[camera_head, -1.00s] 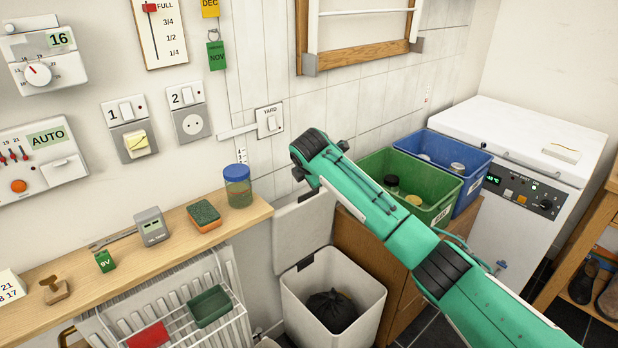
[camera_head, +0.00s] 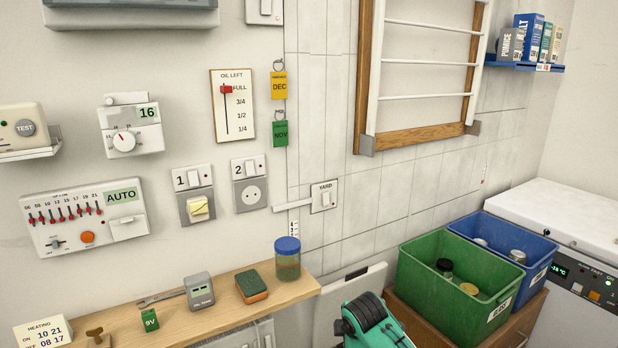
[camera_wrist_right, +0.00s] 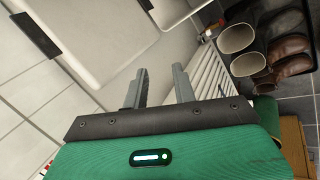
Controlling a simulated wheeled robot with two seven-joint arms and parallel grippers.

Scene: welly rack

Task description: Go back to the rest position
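In the head view my right arm shows only as a green and black piece at the bottom edge, right of the shelf; no gripper shows there. In the right wrist view my right gripper (camera_wrist_right: 160,78) has its two grey fingers apart, with nothing between them. My left gripper is in neither view.
A wooden shelf (camera_head: 215,318) runs along the wall, bearing a jar (camera_head: 287,260), a sponge (camera_head: 251,286) and a small grey meter (camera_head: 199,291). A green crate (camera_head: 430,289) and a blue crate (camera_head: 538,262) stand right of my arm, beside a white freezer (camera_head: 580,215). The wrist view shows boots (camera_wrist_right: 239,38) and a radiator (camera_wrist_right: 210,75).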

